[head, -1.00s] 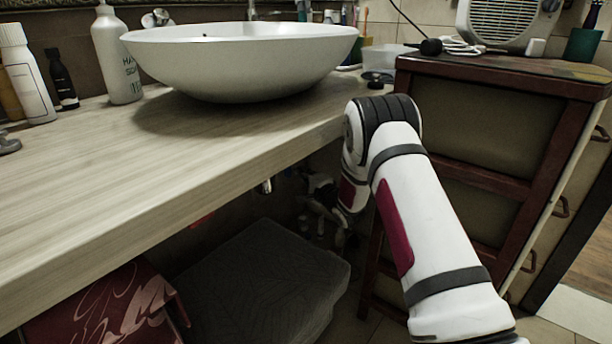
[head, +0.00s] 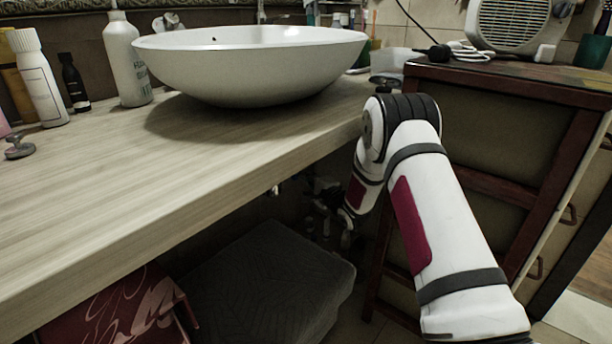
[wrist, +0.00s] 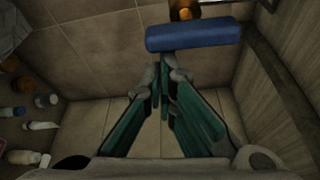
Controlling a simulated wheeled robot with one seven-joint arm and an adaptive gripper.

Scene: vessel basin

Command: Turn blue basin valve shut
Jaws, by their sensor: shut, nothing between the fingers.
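The blue valve handle (wrist: 194,35) is a thick bar at the top of the wrist view. It lies nearly level, with its right end slightly higher. A brass-coloured fitting (wrist: 184,10) shows just behind it. My gripper (wrist: 164,66) is shut and empty, its fingertips at the lower edge of the handle, left of its middle. I cannot tell whether they touch it. In the head view my arm reaches under the counter, and the valve cannot be made out there. The white basin (head: 250,68) stands on the counter above.
A dark wooden cabinet (head: 490,130) stands close on the right. A grey box (head: 262,285) and a red box (head: 130,315) lie below the counter. In the wrist view, several bottles (wrist: 40,126) are at the left.

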